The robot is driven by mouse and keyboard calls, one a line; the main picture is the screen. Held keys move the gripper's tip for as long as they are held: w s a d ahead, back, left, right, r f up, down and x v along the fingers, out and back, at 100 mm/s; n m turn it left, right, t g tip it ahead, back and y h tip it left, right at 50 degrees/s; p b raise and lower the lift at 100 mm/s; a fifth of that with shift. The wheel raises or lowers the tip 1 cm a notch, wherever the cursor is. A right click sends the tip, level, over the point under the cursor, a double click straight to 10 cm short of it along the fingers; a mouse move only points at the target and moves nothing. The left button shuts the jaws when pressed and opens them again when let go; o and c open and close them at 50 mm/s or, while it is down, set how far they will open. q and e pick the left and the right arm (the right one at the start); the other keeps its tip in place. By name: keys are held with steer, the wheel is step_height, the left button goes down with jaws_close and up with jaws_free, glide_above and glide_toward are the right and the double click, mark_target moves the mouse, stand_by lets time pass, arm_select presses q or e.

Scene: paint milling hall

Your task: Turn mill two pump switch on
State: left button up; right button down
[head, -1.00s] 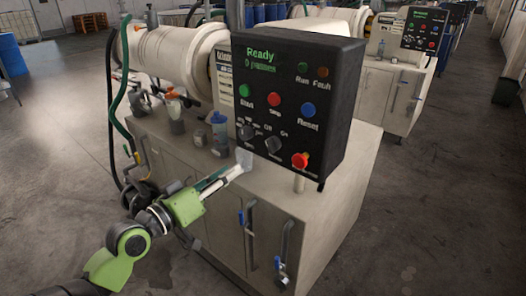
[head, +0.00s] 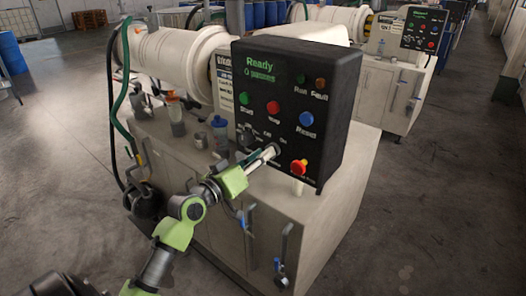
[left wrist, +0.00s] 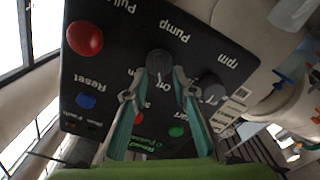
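The black control box (head: 325,120) of the near mill shows "Ready" in green. The pump switch, a dark round knob (left wrist: 158,63) under the word "Pump", shows upside down in the left wrist view. Its pointer direction is hard to tell. In the head view my left gripper hides it. My left gripper (head: 272,152) is at the lower middle of the panel. In the left wrist view the gripper (left wrist: 155,88) is open, its fingertips on either side of the knob; contact is unclear. My right gripper is in neither view.
The rpm knob (left wrist: 212,86) is close beside the pump switch. A red mushroom button (head: 299,168) is at the panel's lower right. Start (head: 243,99), red (head: 273,107) and blue reset (head: 306,118) buttons sit above.

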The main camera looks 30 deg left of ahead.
arm_select(q)
steer(key=shift+w, duration=0.5)
steer(key=c, duration=0.6)
jaws_close()
